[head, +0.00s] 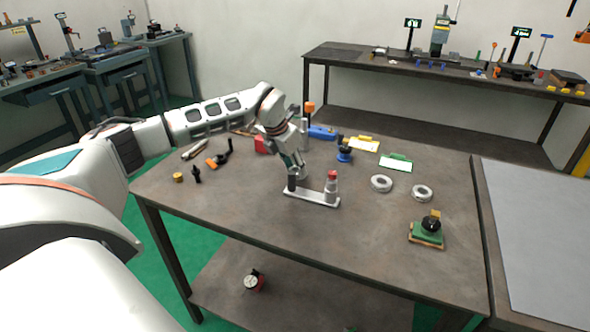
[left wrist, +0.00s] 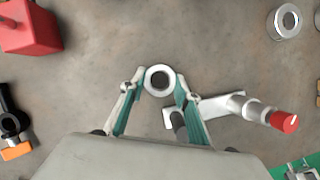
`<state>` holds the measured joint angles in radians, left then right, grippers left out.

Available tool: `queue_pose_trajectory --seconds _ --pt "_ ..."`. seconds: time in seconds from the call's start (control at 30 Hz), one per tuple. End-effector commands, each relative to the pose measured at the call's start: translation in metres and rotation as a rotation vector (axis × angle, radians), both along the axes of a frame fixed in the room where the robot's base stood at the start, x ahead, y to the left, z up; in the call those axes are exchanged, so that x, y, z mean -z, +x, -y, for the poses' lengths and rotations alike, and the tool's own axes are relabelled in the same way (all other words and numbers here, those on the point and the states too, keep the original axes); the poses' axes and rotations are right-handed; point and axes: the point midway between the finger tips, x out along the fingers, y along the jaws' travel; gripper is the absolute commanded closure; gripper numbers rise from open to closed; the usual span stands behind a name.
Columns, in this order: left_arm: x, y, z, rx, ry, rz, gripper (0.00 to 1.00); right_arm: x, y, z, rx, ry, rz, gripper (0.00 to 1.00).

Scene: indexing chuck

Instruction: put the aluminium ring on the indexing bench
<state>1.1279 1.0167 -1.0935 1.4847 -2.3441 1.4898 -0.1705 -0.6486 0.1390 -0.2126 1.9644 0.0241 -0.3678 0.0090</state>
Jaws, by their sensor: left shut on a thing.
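My left gripper (head: 296,167) is low over the near table, just behind a flat metal bar with a red-topped post. In the left wrist view its two fingers (left wrist: 160,88) are closed on a pale silver ring (left wrist: 160,68), one finger on each side. In the head view the fingers largely hide this ring. Two more grey rings, one (head: 381,184) nearer and one (head: 422,193) further right, lie on the table. Two benches stand at the back; I cannot tell which is the indexing bench. My right gripper is not in view.
The near table (head: 260,240) is clear in front. The metal bar (head: 312,198) is close to the gripper. A green block with a black knob (head: 427,232) is at right. The back right bench (head: 345,58) carries stands and small parts; the left bench (head: 120,62) holds tools.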

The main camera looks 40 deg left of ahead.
Motion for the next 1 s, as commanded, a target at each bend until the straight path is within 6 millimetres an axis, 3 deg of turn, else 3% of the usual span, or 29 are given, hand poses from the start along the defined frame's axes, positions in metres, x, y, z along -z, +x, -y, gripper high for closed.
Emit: queue_pose_trajectory --seconds 0.43,0.47,0.5,0.53,0.87,1.0 --pt "0.010 0.000 0.000 0.001 0.000 0.001 0.90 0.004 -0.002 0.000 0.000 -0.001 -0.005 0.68" --pt "0.010 0.000 0.000 0.000 0.000 0.001 0.66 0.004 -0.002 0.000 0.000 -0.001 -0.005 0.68" --pt "0.010 0.000 0.000 0.000 0.000 0.002 0.55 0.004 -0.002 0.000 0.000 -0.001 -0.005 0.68" --pt "0.010 0.000 0.000 0.000 0.000 0.002 0.52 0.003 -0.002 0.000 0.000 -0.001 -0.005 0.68" --pt "0.009 0.000 0.000 0.001 0.000 0.002 0.52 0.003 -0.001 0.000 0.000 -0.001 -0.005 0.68" --pt "-0.001 -0.002 0.000 0.001 0.000 0.003 0.52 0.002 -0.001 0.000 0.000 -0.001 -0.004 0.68"
